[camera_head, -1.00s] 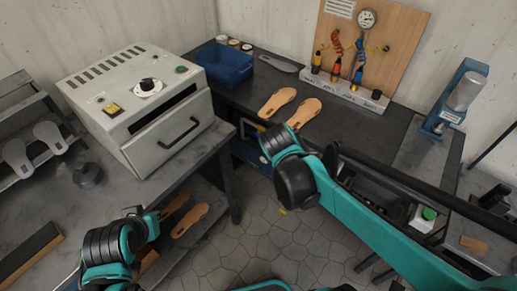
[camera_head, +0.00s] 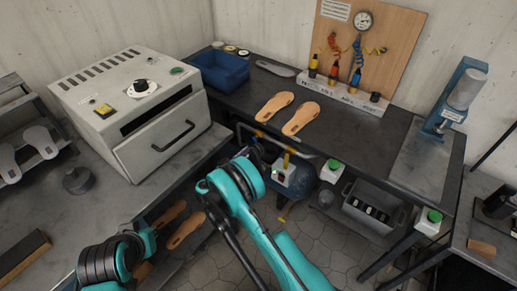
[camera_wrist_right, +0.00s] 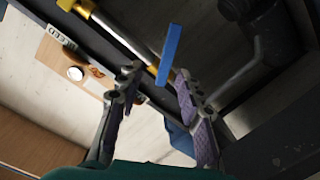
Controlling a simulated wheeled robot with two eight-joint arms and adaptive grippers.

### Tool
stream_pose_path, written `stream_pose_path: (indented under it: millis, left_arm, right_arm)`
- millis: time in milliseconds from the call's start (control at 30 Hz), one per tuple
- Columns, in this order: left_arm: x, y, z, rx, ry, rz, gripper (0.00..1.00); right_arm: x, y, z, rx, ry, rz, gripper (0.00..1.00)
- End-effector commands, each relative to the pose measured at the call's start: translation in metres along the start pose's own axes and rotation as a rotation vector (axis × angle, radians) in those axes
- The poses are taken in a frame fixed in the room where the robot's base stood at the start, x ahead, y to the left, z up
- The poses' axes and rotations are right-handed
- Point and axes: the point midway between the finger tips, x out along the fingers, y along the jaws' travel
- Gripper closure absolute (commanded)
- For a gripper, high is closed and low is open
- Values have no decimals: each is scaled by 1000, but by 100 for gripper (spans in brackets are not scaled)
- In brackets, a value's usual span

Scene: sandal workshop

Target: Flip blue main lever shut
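The blue main lever (camera_wrist_right: 169,52) shows in the right wrist view as a flat blue bar. It extends beyond my right fingertips, with its near end between them in the picture. My right gripper (camera_wrist_right: 158,76) is open, its two purple-padded fingers spread apart; I cannot tell whether either touches the lever.
The dark back bench (camera_head: 395,130) overhangs the compressor and carries two tan soles (camera_head: 300,118), a blue bin (camera_head: 220,72) and a hose board (camera_head: 372,35). A grey crate (camera_head: 372,208) stands under it. An oven (camera_head: 130,105) sits at left. Open floor lies in front.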

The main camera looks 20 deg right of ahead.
Motion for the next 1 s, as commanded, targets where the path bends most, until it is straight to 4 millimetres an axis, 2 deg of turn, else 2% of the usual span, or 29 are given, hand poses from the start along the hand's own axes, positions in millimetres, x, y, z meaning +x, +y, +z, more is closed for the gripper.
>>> stream_pose_path:
  millis: [100,267,700,1000]
  left_arm:
    - [2,0,2,0,0,0,100]
    - [4,0,3,0,0,0,100]
    - [20,0,15,0,0,0,100]
    - [21,0,15,0,0,0,100]
  right_arm:
    - [-6,-11,16,22,47,26,64]
    - [-4,-13,21,33,68,39,64]
    - [61,-11,18,32,65,39,64]
    - [69,-10,15,32,66,37,64]
